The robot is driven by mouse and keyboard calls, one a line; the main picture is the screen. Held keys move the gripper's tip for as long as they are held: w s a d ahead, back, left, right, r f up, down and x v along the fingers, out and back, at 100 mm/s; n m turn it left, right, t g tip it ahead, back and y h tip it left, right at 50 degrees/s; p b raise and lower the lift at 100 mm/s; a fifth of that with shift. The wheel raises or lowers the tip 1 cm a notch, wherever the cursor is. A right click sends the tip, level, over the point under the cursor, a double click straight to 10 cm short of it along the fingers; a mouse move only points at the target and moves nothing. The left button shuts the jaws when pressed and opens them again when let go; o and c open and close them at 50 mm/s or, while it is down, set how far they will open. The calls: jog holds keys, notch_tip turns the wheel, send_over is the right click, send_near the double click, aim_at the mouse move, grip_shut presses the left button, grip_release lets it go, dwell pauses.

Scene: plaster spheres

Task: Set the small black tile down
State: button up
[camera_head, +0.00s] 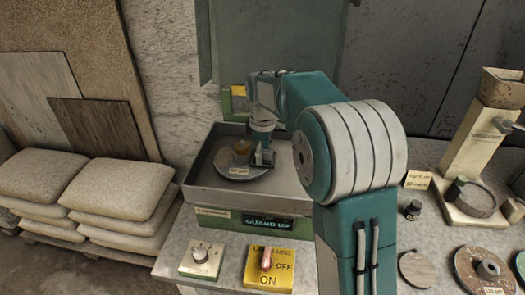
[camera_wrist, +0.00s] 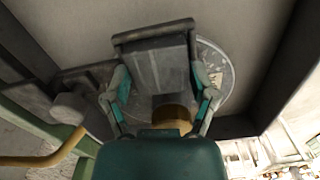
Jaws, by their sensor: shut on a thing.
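My gripper (camera_head: 263,156) reaches down into a grey metal tray (camera_head: 200,172). In the wrist view, my gripper (camera_wrist: 160,82) has its two teal fingers closed on the sides of a small dark tile (camera_wrist: 160,66). The tile is held over or against a round grey disc (camera_wrist: 226,72); I cannot tell whether they touch. In the head view the disc (camera_head: 232,171) lies in the tray with a "60 grit" label. A brownish-gold hub (camera_head: 242,148) stands at its middle. In the head view the tile is mostly hidden by the gripper.
The tray has raised walls around the disc. A "GUARD UP" sign (camera_head: 265,221) is on its front. A switch box (camera_head: 268,268) and a knob box (camera_head: 201,259) stand before it. Loose discs (camera_head: 416,269) and a stand (camera_head: 470,150) are at right. Stacked sacks (camera_head: 120,205) are at left.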

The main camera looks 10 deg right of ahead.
jog(key=o, duration=1.1)
jog(key=shift+o, duration=0.2)
jog(key=shift+f, duration=0.1)
jog(key=shift+r, duration=2.05)
